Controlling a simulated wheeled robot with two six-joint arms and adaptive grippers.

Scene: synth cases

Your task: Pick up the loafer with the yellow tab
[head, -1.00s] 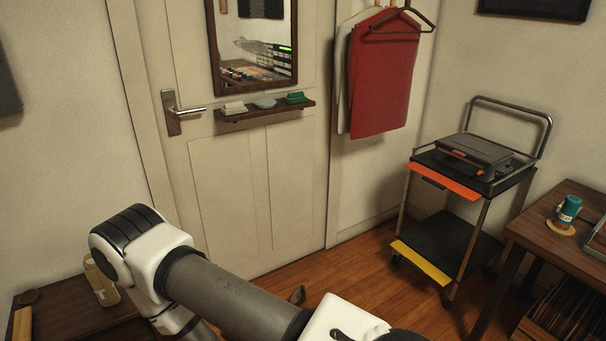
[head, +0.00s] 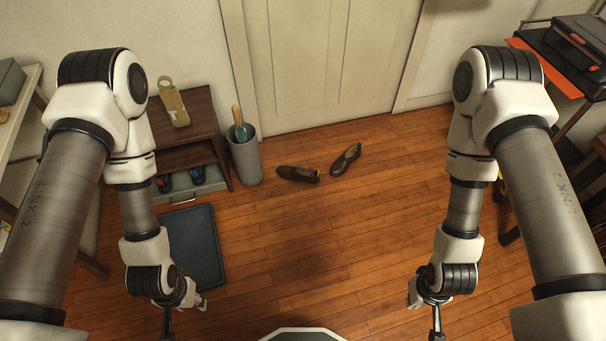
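Two dark brown loafers lie on the wooden floor near the door. The left loafer (head: 297,173) lies nearly sideways, with a tiny tab at its right end that looks yellowish. The right loafer (head: 345,159) lies at a slant, with a small tab at its upper end that looks greenish. Both tabs are too small for me to be sure of the colours. My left gripper (head: 168,323) hangs at the bottom left and my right gripper (head: 437,322) at the bottom right. Both are well in front of the loafers and touch neither; their fingertips are too small and cut off to read.
A grey bin (head: 246,162) with a wooden-handled item stands left of the loafers. Beside it is a dark wooden shelf unit (head: 190,110). A dark mat (head: 194,247) lies on the floor near my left arm. The floor between my arms is clear.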

